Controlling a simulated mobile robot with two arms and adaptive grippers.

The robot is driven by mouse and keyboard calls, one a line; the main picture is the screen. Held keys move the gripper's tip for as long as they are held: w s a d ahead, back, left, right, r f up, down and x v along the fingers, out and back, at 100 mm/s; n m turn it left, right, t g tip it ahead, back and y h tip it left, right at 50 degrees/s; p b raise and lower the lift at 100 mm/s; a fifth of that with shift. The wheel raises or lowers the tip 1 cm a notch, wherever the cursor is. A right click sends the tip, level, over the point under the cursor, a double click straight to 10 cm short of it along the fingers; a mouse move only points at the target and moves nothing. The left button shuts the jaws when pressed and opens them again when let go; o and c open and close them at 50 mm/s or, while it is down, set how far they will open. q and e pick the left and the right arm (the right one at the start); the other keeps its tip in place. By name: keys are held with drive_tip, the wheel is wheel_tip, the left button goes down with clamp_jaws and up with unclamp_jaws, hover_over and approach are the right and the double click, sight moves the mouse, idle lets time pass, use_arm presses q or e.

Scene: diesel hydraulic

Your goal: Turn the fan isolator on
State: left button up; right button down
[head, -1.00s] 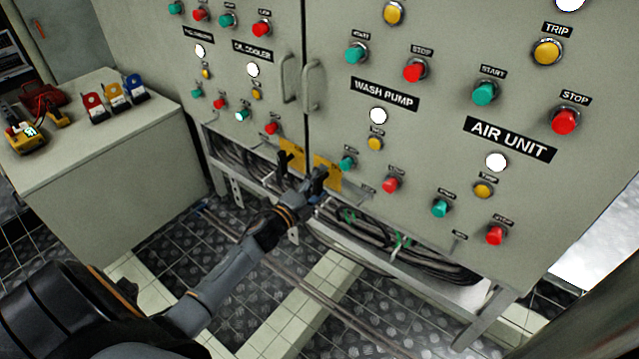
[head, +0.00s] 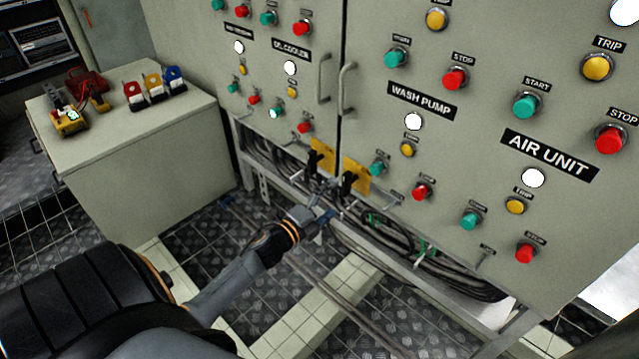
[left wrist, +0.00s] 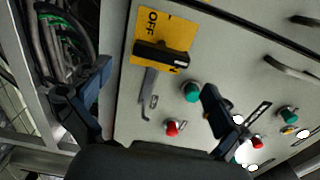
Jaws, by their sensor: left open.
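Two yellow isolator plates sit low on the grey cabinets, a left one (head: 323,150) and a right one (head: 357,171); I cannot read which is the fan's. In the left wrist view one yellow plate (left wrist: 178,34) is marked OFF and has a black bar handle (left wrist: 161,54) across it. My left gripper (head: 331,184) is in front of the plates, its dark fingers partly covering them in the head view. In the left wrist view the gripper (left wrist: 152,104) is open and empty, with the handle beyond the fingertips, apart from them. My right gripper is not in view.
Green and red buttons, such as a green one (head: 378,166) and a red one (head: 421,190), stick out near the plates. Cables (head: 400,245) and a metal frame run beneath. A grey lever (left wrist: 149,92) hangs beside the plate. A side cabinet (head: 130,150) with padlocks stands left.

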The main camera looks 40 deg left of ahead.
use_arm(q)
drive_tip(key=shift+s+a, duration=0.2)
drive_tip(key=shift+s, duration=2.55)
drive_tip(key=s+p, duration=0.1)
drive_tip(key=s, duration=0.7)
drive_tip(key=shift+a+p, duration=0.3)
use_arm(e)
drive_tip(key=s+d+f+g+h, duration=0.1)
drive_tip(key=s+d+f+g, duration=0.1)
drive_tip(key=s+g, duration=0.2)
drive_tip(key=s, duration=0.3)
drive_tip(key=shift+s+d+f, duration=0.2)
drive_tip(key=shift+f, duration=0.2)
